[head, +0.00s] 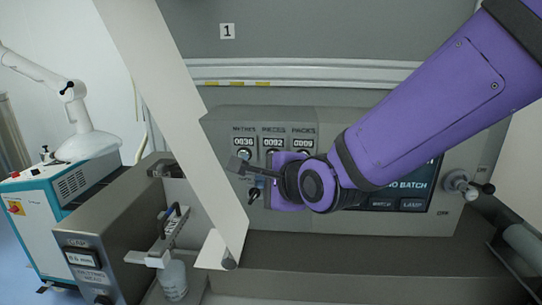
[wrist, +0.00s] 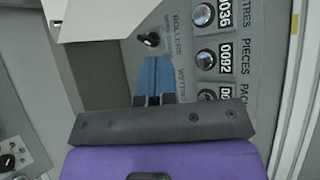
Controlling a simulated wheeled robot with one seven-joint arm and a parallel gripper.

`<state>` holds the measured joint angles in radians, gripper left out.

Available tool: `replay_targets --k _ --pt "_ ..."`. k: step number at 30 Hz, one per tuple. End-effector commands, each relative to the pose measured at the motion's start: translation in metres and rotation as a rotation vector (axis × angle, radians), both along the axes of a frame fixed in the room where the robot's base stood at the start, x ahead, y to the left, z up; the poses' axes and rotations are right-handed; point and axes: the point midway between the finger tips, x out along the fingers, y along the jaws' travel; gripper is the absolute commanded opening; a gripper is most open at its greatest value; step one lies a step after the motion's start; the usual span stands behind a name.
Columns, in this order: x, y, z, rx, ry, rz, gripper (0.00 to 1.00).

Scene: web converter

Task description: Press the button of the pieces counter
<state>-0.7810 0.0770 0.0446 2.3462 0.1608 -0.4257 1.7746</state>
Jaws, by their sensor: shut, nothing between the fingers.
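The grey control panel (head: 225,125) has three counters side by side: metres, pieces and packs. The pieces counter (head: 273,142) reads 0092, and its round silver button (head: 272,154) shows just below the display. In the wrist view the pieces counter (wrist: 223,48) and its button (wrist: 206,58) are clear, to the upper right of the fingers. My gripper (head: 260,183) is shut and empty, below the counters. In the wrist view its blue fingertips (wrist: 154,72) lie beside the black rollers switch (wrist: 150,39). I cannot tell whether they touch the panel.
The metres button (wrist: 204,15) and packs button (wrist: 207,95) flank the pieces button. My arm partly covers the panel's screen (head: 405,190). A grey box (head: 85,245) and a clear jar (head: 173,280) are lower left.

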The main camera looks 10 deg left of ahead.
Motion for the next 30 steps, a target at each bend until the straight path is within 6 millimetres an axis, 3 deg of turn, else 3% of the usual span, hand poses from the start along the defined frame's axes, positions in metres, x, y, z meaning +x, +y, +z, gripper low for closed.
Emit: replay_targets --k 13,30 --pt "0.009 0.000 0.000 -0.001 -0.001 0.000 0.00" --pt "0.075 0.004 0.000 -0.002 -0.001 -0.001 0.00"
